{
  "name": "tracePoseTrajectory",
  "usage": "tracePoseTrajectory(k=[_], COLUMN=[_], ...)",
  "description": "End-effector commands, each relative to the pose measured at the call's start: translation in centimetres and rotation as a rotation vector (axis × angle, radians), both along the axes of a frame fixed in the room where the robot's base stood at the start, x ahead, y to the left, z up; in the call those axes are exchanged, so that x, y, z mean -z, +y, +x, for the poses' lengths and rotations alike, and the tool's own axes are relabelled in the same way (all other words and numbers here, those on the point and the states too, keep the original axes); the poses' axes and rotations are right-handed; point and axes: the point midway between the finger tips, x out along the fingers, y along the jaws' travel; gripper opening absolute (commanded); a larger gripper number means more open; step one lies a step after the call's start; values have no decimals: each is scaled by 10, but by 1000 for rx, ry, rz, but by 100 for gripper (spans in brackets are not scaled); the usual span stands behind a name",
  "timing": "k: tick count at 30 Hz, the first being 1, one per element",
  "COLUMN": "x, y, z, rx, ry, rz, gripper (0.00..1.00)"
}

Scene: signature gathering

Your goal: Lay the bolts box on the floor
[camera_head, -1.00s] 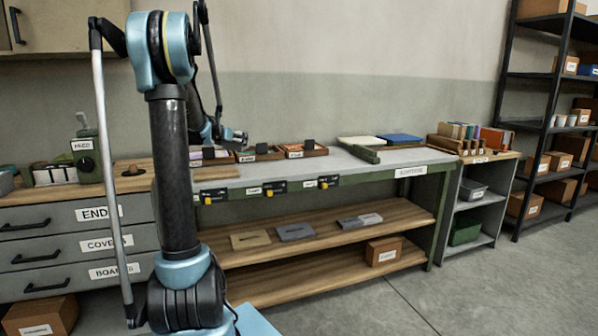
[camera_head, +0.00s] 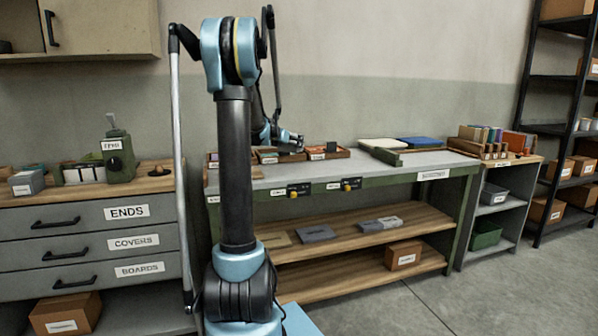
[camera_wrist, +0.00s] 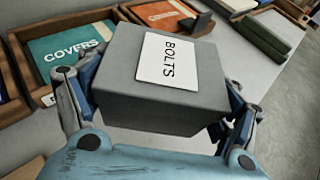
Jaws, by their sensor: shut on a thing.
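The bolts box (camera_wrist: 120,75) is a grey box with a white "BOLTS" label on its top face, large in the middle of the wrist view. My gripper (camera_wrist: 162,100) is shut on it, with one finger against each side. In the head view my gripper (camera_head: 287,142) is over the back of the grey workbench (camera_head: 400,165); I cannot make out the box there. The grey concrete floor (camera_head: 425,300) is bare in front of the bench, at the lower right.
Wooden trays stand below the box, one with a teal "COVERS" piece (camera_wrist: 75,50). Drawers (camera_head: 90,230) stand left of the bench. Its lower shelves hold grey blocks and a cardboard box (camera_head: 403,255). A small shelf unit (camera_head: 500,210) and a black rack (camera_head: 530,120) stand right.

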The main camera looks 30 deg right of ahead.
Motion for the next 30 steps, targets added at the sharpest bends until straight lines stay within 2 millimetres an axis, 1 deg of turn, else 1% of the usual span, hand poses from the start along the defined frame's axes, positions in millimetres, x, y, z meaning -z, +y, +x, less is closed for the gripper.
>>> tracePoseTrajectory(k=[6,9,17,21,24,30], x=[34,47,64,83,93,96], y=[0,1,0,0,0,0], z=[1,0,0,1,0,0], rx=[-1,-1,-1,-1,-1,-1], ry=[0,0,0,0,0,0], rz=[0,0,0,0,0,0], gripper=[48,48,48,48,48,48])
